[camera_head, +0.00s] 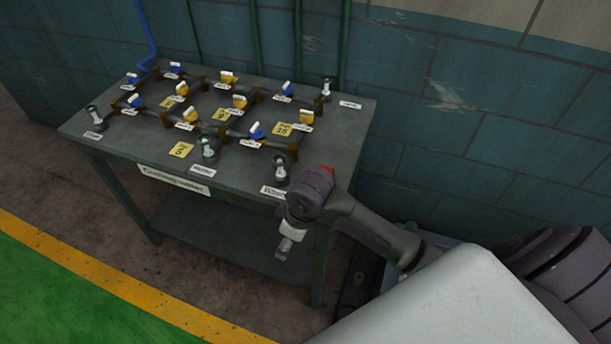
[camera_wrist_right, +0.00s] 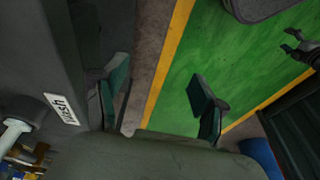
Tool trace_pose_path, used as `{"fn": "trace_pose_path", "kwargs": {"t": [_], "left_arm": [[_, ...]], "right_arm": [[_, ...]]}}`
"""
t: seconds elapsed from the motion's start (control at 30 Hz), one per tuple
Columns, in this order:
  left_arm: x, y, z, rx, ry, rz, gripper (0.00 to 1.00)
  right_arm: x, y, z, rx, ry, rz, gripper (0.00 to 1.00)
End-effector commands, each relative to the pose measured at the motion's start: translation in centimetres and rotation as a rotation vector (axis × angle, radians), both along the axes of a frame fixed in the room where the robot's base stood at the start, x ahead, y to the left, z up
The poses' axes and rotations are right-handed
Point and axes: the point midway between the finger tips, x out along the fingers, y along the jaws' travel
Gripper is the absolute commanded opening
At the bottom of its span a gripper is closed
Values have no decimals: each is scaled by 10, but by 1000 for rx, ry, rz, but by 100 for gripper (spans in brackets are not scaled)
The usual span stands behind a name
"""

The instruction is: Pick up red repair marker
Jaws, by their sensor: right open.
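I cannot make out the red repair marker for certain. A small red patch (camera_head: 327,168) shows at the top of my right wrist in the head view; I cannot tell if it is the marker behind the wrist or part of my arm. My right gripper (camera_head: 285,246) hangs in front of the workbench's near right corner. In the wrist view the right gripper (camera_wrist_right: 160,100) has its fingers wide apart, with only floor between them. A dark jaw-like shape (camera_wrist_right: 300,45) at the upper right of that view may be my left gripper; its state is unclear.
A grey workbench (camera_head: 130,148) against the tiled wall carries a pipe grid with blue and yellow valve handles, yellow tags and white labels. A label reading "Wash" (camera_wrist_right: 60,110) shows close to the right gripper. Green floor (camera_head: 60,295) with a yellow stripe lies clear in front.

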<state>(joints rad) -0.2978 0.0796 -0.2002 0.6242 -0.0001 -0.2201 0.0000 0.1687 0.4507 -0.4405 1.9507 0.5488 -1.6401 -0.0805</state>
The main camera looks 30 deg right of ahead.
Motion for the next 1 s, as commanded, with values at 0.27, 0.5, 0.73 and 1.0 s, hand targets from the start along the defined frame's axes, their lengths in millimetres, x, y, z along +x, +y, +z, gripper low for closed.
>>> {"fn": "trace_pose_path", "kwargs": {"t": [0.27,0.5,0.73,1.0], "left_arm": [[-3,0,1,1,4,0,68],[-3,0,2,1,4,0,68],[-3,1,3,1,5,0,68],[-3,1,3,1,6,0,68]], "right_arm": [[23,-15,24,-44,22,60,71],[51,-43,52,-94,58,93,71],[89,-100,114,-160,117,86,71],[105,-146,169,-172,169,45,71]]}}
